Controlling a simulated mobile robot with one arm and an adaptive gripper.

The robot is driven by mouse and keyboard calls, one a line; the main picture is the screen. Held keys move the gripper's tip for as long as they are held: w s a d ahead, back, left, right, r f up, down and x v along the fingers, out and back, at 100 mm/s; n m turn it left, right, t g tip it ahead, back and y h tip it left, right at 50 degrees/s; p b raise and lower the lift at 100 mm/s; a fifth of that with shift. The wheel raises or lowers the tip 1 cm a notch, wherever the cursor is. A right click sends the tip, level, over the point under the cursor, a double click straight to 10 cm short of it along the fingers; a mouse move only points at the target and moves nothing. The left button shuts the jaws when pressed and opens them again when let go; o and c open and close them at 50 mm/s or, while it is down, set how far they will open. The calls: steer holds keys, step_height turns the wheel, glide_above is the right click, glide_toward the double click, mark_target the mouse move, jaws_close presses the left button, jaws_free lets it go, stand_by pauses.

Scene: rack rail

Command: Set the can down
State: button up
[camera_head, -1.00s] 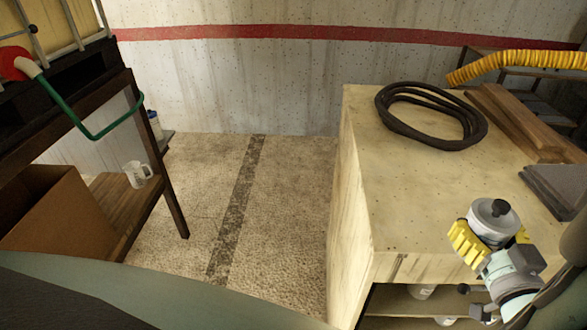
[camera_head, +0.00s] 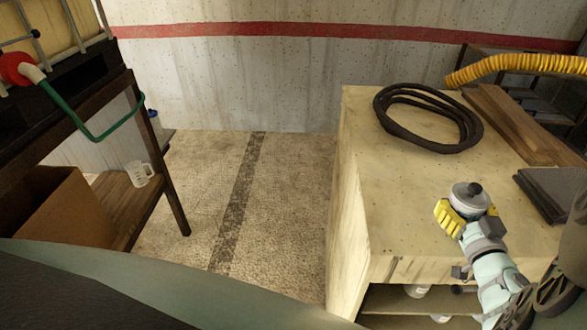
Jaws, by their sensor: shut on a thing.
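The can (camera_head: 470,196) is a grey, round-topped thing with a dark knob on top, seen from above. My gripper (camera_head: 463,211) has yellow fingers and is shut on the can. The can looks upright over the front part of the pale wooden bench top (camera_head: 395,215). I cannot tell whether its base touches the bench, as my gripper hides its lower part.
A coiled dark hose (camera_head: 425,148) lies at the back of the bench. Brown planks (camera_head: 515,125) and dark flat pieces (camera_head: 548,195) lie along the right. The bench's left and middle top is bare. A cardboard box (camera_head: 55,215) and a white jug (camera_head: 139,174) stand on the left shelf.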

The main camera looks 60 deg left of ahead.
steer(key=shift+f, duration=0.35)
steer(key=shift+f, duration=0.15)
steer(key=shift+f, duration=0.15)
steer(key=o, duration=1.3)
